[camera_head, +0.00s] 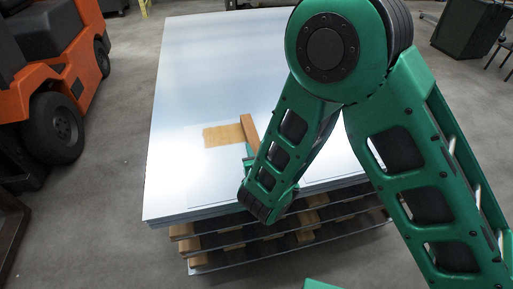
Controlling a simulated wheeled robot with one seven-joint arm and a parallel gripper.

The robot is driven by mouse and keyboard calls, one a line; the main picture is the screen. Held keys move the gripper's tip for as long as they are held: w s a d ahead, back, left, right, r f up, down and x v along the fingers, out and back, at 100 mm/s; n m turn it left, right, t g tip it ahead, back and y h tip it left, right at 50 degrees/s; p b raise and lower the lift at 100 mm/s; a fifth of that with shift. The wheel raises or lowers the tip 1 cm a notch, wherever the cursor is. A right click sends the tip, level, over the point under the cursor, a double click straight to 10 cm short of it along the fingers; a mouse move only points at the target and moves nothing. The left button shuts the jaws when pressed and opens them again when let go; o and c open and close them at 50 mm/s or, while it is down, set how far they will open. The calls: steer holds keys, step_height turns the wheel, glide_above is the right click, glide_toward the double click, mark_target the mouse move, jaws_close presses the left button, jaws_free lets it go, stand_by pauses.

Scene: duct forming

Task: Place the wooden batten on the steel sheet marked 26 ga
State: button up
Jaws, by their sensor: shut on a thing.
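The wooden batten (249,128) is a short brown bar held at an angle near the middle of the stacked steel sheets. My gripper (249,150) is shut on its near end; my green arm partly hides the fingers. A smaller pale sheet (215,178) lies on the large top steel sheet (200,60). A flat tan rectangle (222,137) lies at the smaller sheet's far side, just left of the batten. No 26 ga mark is readable. I cannot tell whether the batten touches the sheet or is above it.
The sheets lie on a stacked pallet (245,238) with wooden blocks. An orange forklift (50,60) stands to the left. A dark green cabinet (468,27) stands at the far right. The far part of the top sheet is clear. My arm covers much of the right side.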

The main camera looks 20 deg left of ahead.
steer(key=o, duration=1.2)
steer(key=shift+f, duration=0.1)
steer(key=v, duration=1.2)
steer(key=shift+r, duration=0.25)
